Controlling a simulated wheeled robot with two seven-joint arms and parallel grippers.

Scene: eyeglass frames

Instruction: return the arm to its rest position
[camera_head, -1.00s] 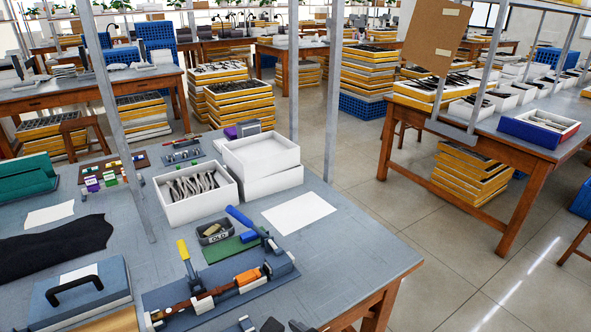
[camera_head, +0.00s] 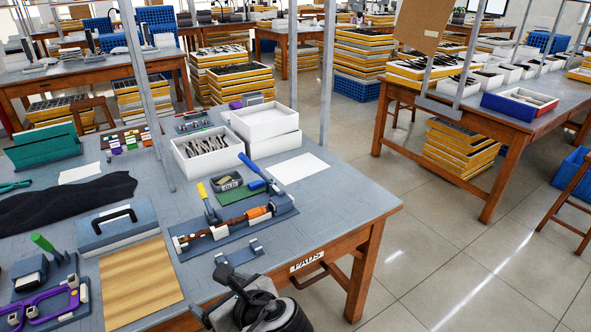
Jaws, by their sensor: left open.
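A blue mat (camera_head: 285,207) on the table carries a long brown and orange piece (camera_head: 232,224), clear of the gripper. My right gripper is not in view.
A blue case (camera_head: 118,227), a striped wooden board (camera_head: 140,284) and a purple-framed tool (camera_head: 45,305) lie left. White boxes (camera_head: 265,121) stand at the back of the table. Open floor (camera_head: 440,230) lies to the right.

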